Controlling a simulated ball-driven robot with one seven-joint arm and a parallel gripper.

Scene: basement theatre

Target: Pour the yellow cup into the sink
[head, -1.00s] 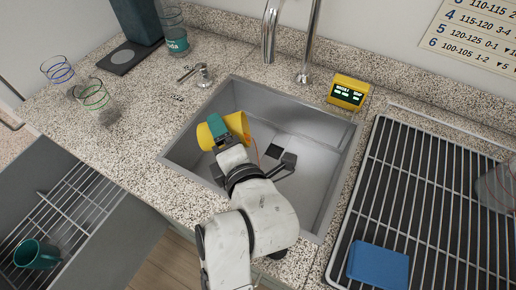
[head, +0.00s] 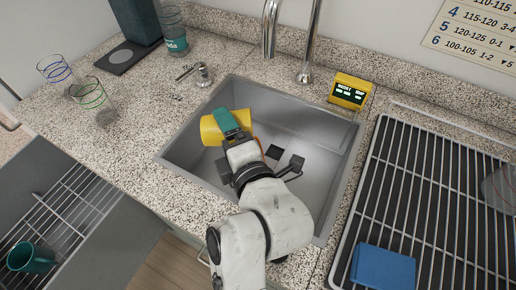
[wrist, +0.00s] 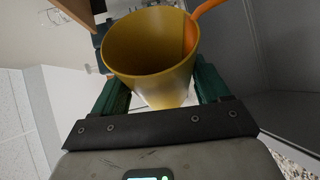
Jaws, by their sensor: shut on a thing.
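The yellow cup (head: 212,127) lies tilted over the left part of the sink, below the counter's far edge line in the head view. My gripper (head: 231,124) is shut on the cup's side. In the wrist view the cup (wrist: 150,55) stands between the two green fingers of my gripper (wrist: 160,92), with its wide mouth towards the camera and an orange item (wrist: 190,32) inside, sticking out over the rim. The grey sink (head: 315,165) is a metal basin with a dark drain. I cannot see any liquid.
A yellow timer (head: 349,91) stands behind the sink, near the chrome tap (head: 305,70). A drying rack (head: 440,190) with a blue sponge (head: 383,267) is at the right. Two glasses (head: 90,95) stand on the left counter. An open drawer holds a teal mug (head: 32,257).

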